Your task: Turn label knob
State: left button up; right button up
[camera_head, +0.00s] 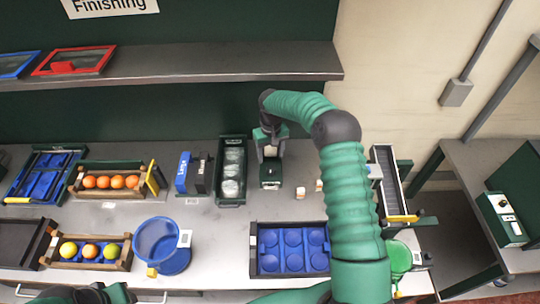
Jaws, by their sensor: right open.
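My right arm reaches up and over from the lower right, and its gripper (270,149) points down at a small dark green box (271,183) on the table. The jaws are open, with a pale piece between or just behind them. I cannot tell whether they touch it. The box has a small white mark on its front. No knob can be made out clearly; the gripper covers the box's upper part. Parts of my left arm show at the bottom left edge; its gripper is not seen.
A dark tray (245,146) of clear round items stands just left of the box. A shelf (200,62) runs behind.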

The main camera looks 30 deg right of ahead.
pick_arm(q)
notch_tip(320, 180, up, 6)
jog(key=d+p, duration=0.2)
jog(key=p, duration=0.4)
jog(key=shift+w+r, duration=0.15)
jog(key=shift+r, duration=0.1)
pick_arm(e)
notch_tip(320, 180, up, 10)
jog(key=shift+d, duration=0.45)
pick_arm(q)
jog(key=shift+a, duration=0.1)
pick_arm(e)
jog(key=shift+a, duration=0.2)
pick_arm(q)
jog(key=shift+r, duration=0.15)
